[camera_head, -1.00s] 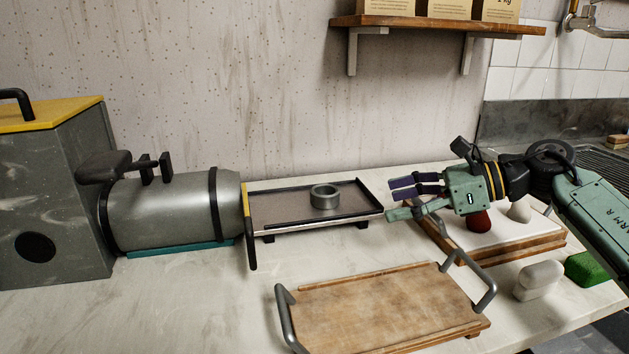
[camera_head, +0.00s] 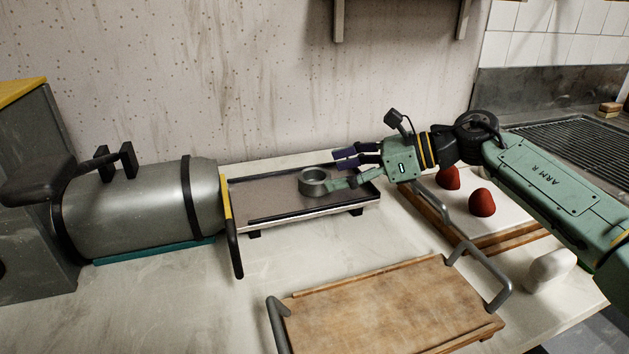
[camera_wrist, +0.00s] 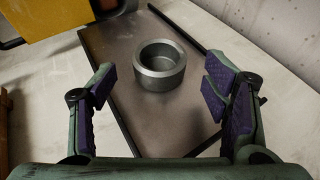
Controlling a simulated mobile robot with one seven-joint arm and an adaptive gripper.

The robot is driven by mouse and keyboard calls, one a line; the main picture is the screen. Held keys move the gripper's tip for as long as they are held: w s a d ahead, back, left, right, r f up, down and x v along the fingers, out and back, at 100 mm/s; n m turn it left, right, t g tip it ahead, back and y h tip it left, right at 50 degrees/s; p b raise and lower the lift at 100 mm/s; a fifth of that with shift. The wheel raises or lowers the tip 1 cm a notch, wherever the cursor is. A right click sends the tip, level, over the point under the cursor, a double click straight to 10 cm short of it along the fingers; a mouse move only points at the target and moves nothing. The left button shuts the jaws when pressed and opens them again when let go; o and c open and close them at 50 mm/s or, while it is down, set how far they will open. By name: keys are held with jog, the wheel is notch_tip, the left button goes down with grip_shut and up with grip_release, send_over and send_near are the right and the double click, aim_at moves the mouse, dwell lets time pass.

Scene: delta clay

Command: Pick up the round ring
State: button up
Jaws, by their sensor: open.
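The round ring (camera_head: 313,189) is a short grey metal cylinder with an open top. It lies flat on the dark low-rimmed tray (camera_head: 262,197), near the tray's right part. In the wrist view the ring (camera_wrist: 161,81) sits between and slightly beyond my fingertips, with the tray (camera_wrist: 122,60) under it. My gripper (camera_head: 342,171) is open and empty, over the tray's right end, just right of the ring. In the wrist view its purple-padded fingers (camera_wrist: 160,88) are spread wider than the ring. I see no clear contact with it.
A grey cylinder machine (camera_head: 150,207) with a yellow plate stands at the tray's left end. A wooden board with metal handles (camera_head: 390,305) lies in front. A white board with red lumps (camera_head: 482,203) is at right. Bare counter (camera_head: 190,300) lies at front left.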

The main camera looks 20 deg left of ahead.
aim_at(321, 175)
jog(key=x, duration=0.4)
jog(key=shift+a+p, duration=0.15)
jog(key=shift+p, duration=0.2)
jog(key=shift+c, duration=0.2)
jog(key=shift+s+r, duration=0.1)
jog(key=c, duration=1.3)
